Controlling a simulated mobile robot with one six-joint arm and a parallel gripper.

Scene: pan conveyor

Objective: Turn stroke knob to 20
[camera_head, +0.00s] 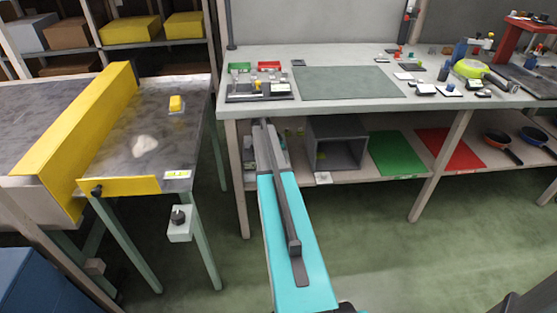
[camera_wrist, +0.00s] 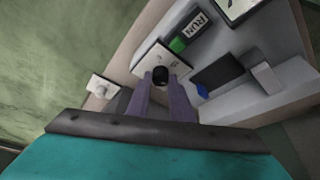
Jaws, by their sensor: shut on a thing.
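A black round knob (camera_wrist: 160,76) sits on a small white plate (camera_wrist: 150,58) in the wrist view. My gripper (camera_wrist: 161,80) has its two purple-grey fingers on either side of the knob, shut on it. The fingers hide part of the knob and plate, and I cannot read a scale or pointer setting. The gripper and the held knob cannot be made out clearly there.
Beside the plate are a green part (camera_wrist: 178,44), a RUN label (camera_wrist: 195,25), a dark block (camera_wrist: 218,72) and a grey block (camera_wrist: 265,78). Another dark knob on a white box (camera_head: 180,222) hangs by the left table. A grey open box (camera_head: 337,145) stands on the lower shelf.

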